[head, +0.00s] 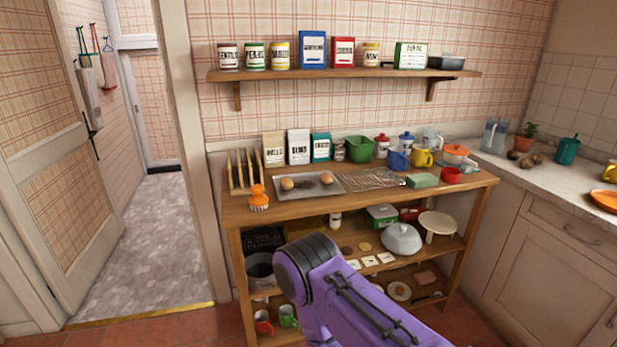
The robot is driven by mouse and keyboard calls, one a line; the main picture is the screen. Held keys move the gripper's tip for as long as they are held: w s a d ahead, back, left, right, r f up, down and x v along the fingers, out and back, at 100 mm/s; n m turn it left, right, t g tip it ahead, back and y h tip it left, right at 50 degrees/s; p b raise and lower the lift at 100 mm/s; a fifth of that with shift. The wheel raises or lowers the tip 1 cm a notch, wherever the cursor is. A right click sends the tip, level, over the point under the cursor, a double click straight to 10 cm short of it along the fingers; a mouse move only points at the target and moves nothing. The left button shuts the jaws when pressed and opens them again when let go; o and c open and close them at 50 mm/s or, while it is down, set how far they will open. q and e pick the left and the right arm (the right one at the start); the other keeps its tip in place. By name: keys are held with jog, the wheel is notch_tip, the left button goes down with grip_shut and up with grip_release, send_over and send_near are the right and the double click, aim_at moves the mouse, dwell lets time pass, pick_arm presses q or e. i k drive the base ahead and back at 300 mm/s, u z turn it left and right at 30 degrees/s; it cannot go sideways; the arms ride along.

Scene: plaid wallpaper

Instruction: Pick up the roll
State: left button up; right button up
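Two round brown rolls sit on a grey metal tray (345,187) on top of the wooden shelf table. A purple arm link of mine rises from the bottom edge in front of the lower shelves. Neither of my grippers shows in the head view.
Boxes, a green tub (360,149) and mugs line the back. A counter (560,185) stands at right, an open doorway at left.

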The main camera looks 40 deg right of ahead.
aim_at(287, 183)
jog(key=z, duration=0.8)
jog(key=i, duration=0.8)
jog(key=z, duration=0.9)
